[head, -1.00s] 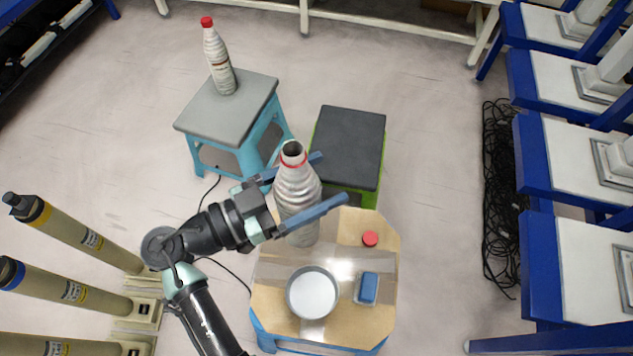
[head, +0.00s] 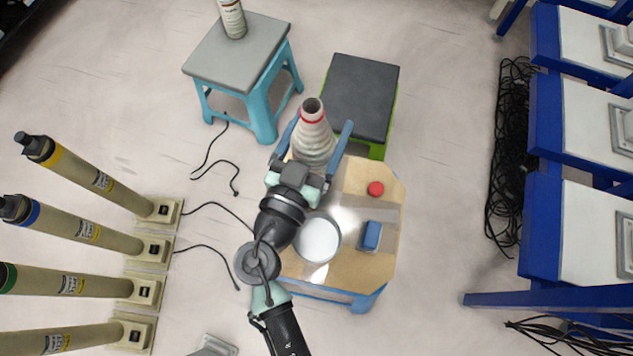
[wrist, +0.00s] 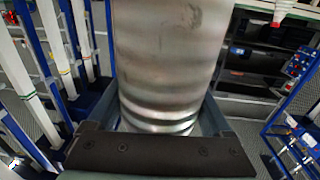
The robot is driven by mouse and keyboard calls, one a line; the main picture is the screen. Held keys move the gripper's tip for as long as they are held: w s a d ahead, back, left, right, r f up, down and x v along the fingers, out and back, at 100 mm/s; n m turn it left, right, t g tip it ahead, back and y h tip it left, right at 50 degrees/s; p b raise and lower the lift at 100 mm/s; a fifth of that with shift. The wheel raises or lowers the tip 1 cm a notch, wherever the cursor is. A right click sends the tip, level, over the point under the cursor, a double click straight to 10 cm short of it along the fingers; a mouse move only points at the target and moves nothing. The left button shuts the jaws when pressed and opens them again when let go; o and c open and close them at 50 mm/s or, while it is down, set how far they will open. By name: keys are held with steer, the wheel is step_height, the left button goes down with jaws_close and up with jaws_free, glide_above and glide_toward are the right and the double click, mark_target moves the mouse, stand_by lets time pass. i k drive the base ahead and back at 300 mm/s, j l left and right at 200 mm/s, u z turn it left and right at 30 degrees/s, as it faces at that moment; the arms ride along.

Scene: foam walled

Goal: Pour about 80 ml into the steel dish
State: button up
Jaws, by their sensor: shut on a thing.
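The bottle (head: 314,142) is whitish-grey with a red ring at its open mouth. It stands about upright at the table's far left part. My gripper (head: 318,132) is shut on it, with one blue finger on each side. Its lower end is hidden behind my gripper in the head view, so I cannot tell if it touches the table. The wrist view shows its shiny body (wrist: 168,55) between the fingers (wrist: 165,112). The steel dish (head: 317,240) is round, with a pale inside, on the near part of the table, partly beside my arm.
The wooden table (head: 350,268) also holds a red cap (head: 376,188) and a blue block (head: 371,236) right of the dish. A dark-topped stool (head: 362,95) stands behind it. A grey-topped stool (head: 240,60) bears another bottle (head: 232,18). Cables (head: 512,150) lie right.

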mark_target(319, 239)
steer(key=k+j+z, duration=0.6)
steer(key=k, duration=0.25)
steer(key=i+j, duration=0.05)
